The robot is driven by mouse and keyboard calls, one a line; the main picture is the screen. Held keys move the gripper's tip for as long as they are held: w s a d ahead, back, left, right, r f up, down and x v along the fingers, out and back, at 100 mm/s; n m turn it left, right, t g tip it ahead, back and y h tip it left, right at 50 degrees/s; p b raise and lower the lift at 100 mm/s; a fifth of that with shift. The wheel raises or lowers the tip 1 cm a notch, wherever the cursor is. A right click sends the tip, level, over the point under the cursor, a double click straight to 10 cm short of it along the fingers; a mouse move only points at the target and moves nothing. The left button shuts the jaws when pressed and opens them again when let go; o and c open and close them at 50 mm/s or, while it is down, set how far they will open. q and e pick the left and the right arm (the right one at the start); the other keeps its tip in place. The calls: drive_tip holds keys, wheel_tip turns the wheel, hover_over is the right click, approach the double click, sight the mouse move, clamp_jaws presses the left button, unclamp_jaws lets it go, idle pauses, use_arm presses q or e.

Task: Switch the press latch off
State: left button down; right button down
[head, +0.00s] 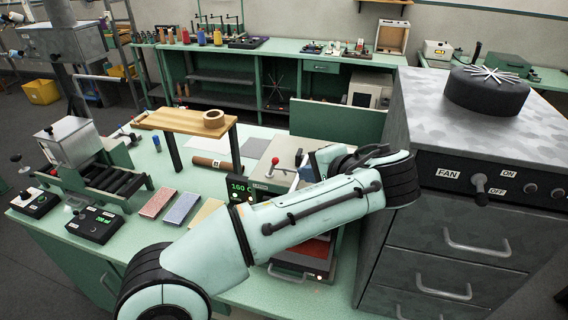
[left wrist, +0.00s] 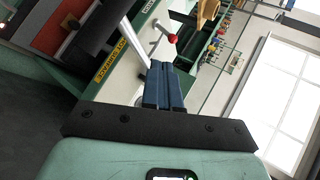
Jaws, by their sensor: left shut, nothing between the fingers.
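The press (head: 262,178) stands on the green bench behind my left forearm, with a green "160 C" readout on its front. A metal lever with a red ball end (head: 275,160) rises from it; I take this as the latch, though no label shows on it. In the left wrist view the red ball (left wrist: 172,38) is just beyond my fingertips, beside a yellow hot-surface label (left wrist: 110,62). My left gripper (head: 304,166) is shut and empty, its blue fingers (left wrist: 166,70) together near the lever. I cannot tell whether they touch it. My forearm hides part of the press.
A grey cabinet (head: 470,237) with a fan switch (head: 480,184) stands close on the right. A wooden shelf (head: 186,122) with a tape roll (head: 214,118) stands left of the press. Coloured pads (head: 182,207) and control boxes (head: 95,222) lie on the bench at left.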

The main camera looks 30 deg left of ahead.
use_arm(q)
approach(277, 163)
wheel_tip(277, 163, down, 3)
drive_tip(key=a, duration=0.2)
drive_tip(key=w+a, duration=0.2)
drive_tip(key=shift+w+a+f, duration=0.2)
drive_tip(key=shift+w+a, duration=0.1)
drive_tip(key=shift+w, duration=0.1)
drive_tip(key=shift+s, duration=0.15)
